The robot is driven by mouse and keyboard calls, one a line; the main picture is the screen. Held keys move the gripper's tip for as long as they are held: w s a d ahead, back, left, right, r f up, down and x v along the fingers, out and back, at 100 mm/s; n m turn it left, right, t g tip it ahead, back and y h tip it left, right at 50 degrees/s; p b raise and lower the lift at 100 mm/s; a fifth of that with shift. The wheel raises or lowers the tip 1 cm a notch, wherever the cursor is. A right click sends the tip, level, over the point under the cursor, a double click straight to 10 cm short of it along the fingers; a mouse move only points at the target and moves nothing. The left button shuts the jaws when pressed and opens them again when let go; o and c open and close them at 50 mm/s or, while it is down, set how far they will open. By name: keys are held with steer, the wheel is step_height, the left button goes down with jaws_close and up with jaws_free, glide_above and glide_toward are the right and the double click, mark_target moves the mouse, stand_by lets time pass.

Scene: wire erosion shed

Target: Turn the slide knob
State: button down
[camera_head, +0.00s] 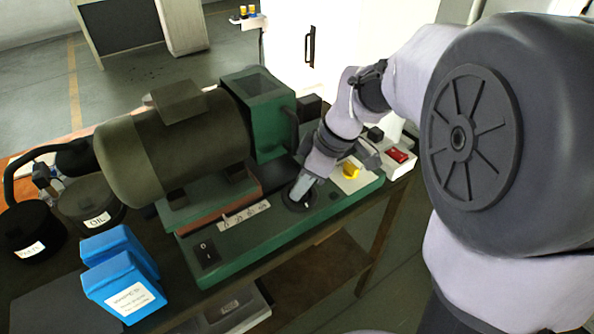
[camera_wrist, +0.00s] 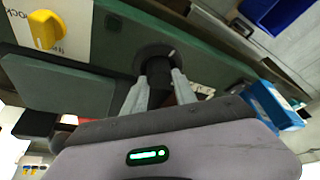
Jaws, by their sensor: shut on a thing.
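A round black knob (camera_head: 296,204) sits on the front of the green machine base (camera_head: 262,232); I take it for the slide knob, though no label on it is readable. My gripper (camera_head: 301,195) reaches down onto it from the upper right. In the wrist view my two grey fingertips (camera_wrist: 160,72) stand on either side of the knob's middle, and the dark round knob (camera_wrist: 152,52) shows beyond them. The gripper is shut on it. The fingers hide part of the knob.
A yellow knob (camera_head: 351,168) on a white panel and a red switch (camera_head: 397,156) lie right of my gripper. A large dark motor (camera_head: 175,150) stands behind left. A black switch (camera_head: 207,252), blue boxes (camera_head: 122,285) and dark pots (camera_head: 32,228) are at left.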

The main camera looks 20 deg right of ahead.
stand_by(0.3)
steer(key=c, duration=1)
jaws_free()
steer(key=p+v, duration=0.6)
steer(key=v, duration=1.1)
steer(key=shift+r+p, duration=0.25)
steer(key=shift+p, duration=0.1)
